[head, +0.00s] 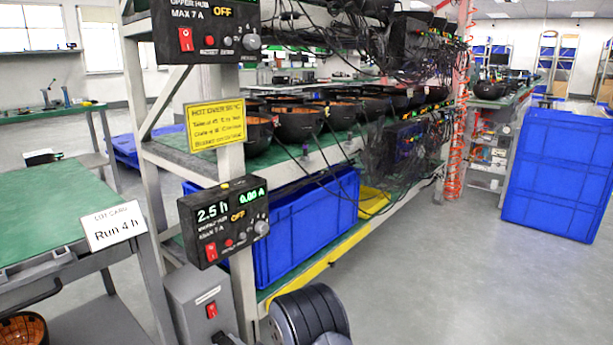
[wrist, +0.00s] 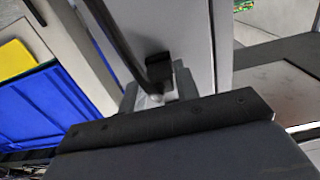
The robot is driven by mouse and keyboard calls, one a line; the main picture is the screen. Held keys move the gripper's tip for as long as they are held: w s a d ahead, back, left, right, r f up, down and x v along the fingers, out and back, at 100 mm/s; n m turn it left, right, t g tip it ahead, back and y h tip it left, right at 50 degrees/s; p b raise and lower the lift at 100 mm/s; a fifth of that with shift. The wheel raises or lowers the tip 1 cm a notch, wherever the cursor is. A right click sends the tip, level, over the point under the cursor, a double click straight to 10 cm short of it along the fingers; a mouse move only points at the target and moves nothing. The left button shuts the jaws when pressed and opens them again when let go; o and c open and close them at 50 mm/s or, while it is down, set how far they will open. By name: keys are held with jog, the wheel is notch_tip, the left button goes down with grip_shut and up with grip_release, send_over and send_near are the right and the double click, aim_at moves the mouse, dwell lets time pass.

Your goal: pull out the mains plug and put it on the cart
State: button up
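A black mains plug (wrist: 158,68) with a thick black cable shows in the upper middle of the wrist view, against a pale grey surface. My gripper (wrist: 160,88) reaches toward it from below. Its two light grey fingertips stand apart, one on each side of the plug's lower end, and I cannot tell whether they touch it. In the head view a grey box with a red switch (head: 212,310) stands at the foot of the rack; the plug is not clear there. The cart (head: 40,215) has a green top and stands at the left, with a card reading "Run 4 h".
The rack (head: 330,155) holds several dark bowls and cables. A blue bin (head: 305,225) sits on the low shelf. The floor at right is clear up to a blue crate (head: 557,172).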

grip_shut()
jog(key=shift+d, duration=0.1)
jog(key=shift+b+v, duration=0.75)
jog(key=shift+v, duration=2.2)
jog(key=s+d+r+m+t+h+p, duration=0.1)
jog(key=d+r+m+t+h+p, duration=0.25)
jog(key=d, duration=0.65)
jog(key=s+d+r+m+t+h, duration=0.1)
jog(key=d+r+m+h, duration=0.25)
jog(key=d+h, duration=0.45)
jog(key=s+d+r+m+t+h+p, duration=0.1)
jog(key=d+r+m+t+h+p, duration=0.2)
jog(key=d, duration=0.9)
notch_tip(320, 180, up, 34)
jog(key=w+g+p, duration=0.1)
jog(key=w+p, duration=0.2)
jog(key=p, duration=3.3)
jog(key=s+f, duration=0.4)
jog(key=f, duration=0.2)
jog(key=shift+s+y, duration=0.35)
jog(key=shift+s, duration=0.05)
